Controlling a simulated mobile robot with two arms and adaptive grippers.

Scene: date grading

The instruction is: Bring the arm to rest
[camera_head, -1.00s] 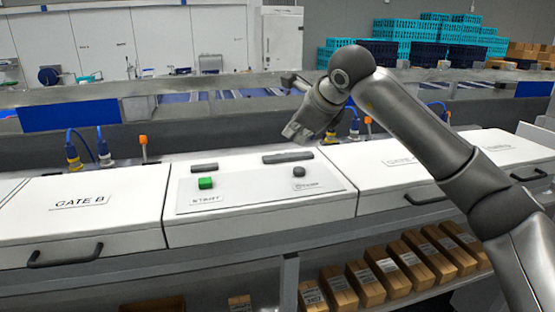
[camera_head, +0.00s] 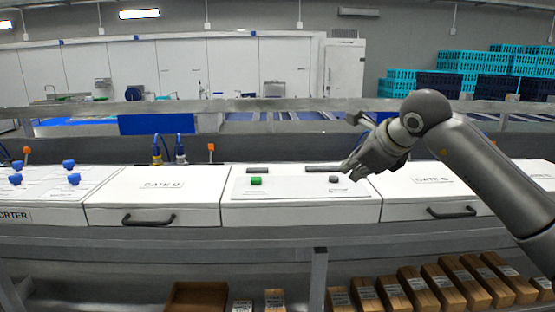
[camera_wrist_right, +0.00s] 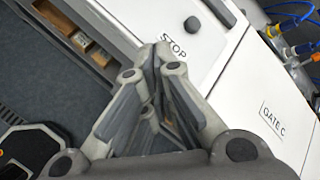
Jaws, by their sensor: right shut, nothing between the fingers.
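My right gripper (camera_head: 350,172) hangs over the right part of the control panel (camera_head: 290,188), apart from it as far as I can tell. Its fingers are shut with nothing between them; they also show in the right wrist view (camera_wrist_right: 158,55). The arm comes in from the right, bent at a raised elbow. The panel has a green START button (camera_head: 256,181) and a dark STOP button (camera_head: 334,180), which shows in the right wrist view (camera_wrist_right: 192,25). My left gripper is not in view.
Gate B's white lid (camera_head: 160,190) is left of the panel and gate C's lid (camera_head: 432,185) right of it, each with a dark handle. Cardboard boxes (camera_head: 410,285) line the shelf below. Teal and navy crates (camera_head: 470,75) are stacked at the back right.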

